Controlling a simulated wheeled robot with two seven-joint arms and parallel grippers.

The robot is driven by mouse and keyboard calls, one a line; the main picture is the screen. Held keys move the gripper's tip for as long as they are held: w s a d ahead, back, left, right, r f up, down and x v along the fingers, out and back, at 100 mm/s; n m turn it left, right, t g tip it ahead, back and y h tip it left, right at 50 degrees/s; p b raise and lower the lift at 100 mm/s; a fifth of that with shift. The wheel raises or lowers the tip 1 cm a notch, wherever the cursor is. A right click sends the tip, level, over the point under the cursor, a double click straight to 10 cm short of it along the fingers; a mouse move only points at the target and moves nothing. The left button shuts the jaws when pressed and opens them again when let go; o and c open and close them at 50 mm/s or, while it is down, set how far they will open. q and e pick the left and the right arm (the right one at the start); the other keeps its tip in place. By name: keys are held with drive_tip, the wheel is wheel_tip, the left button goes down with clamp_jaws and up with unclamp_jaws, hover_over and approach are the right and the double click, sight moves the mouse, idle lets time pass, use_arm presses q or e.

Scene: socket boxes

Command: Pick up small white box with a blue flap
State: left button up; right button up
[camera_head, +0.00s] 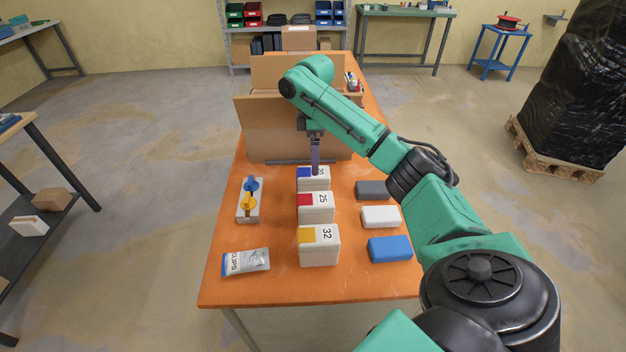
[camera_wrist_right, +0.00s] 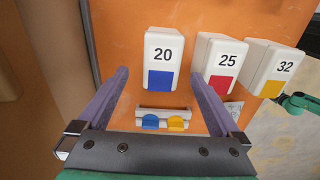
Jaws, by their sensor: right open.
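The small white box with a blue flap (camera_head: 322,184), marked 20, stands farthest in the row of white boxes on the orange table. In the right wrist view this box (camera_wrist_right: 161,62) is upright between and beyond the fingertips. My right gripper (camera_head: 315,172) is above it, pointing down; in its wrist view the gripper (camera_wrist_right: 172,85) has its fingers wide apart with nothing between them. I cannot tell in the head view whether the fingers touch the box. My left gripper is not in view.
White boxes with a red flap (camera_head: 317,207) and a yellow flap (camera_head: 319,246) stand nearer. Grey (camera_head: 373,190), white (camera_head: 381,217) and blue (camera_head: 390,249) blocks lie right. A valve piece (camera_head: 249,207) and clips bag (camera_head: 246,262) lie left. A cardboard box (camera_head: 262,135) stands behind.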

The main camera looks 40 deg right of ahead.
sight(314, 185)
drive_tip(key=f, duration=0.2)
drive_tip(key=s+f+p, duration=0.1)
drive_tip(key=shift+a+f, duration=0.25)
drive_tip(key=shift+f, duration=0.05)
drive_tip(key=f, duration=0.2)
drive_tip(key=f+p, duration=0.1)
drive_tip(key=f, duration=0.4)
drive_tip(key=shift+w+d+f+p, duration=0.1)
drive_tip(key=shift+w+p, duration=0.25)
drive_tip(key=shift+w, duration=0.05)
drive_tip(key=shift+f, duration=0.2)
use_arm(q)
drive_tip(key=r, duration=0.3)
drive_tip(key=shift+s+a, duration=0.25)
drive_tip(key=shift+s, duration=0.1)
use_arm(e)
clamp_jaws()
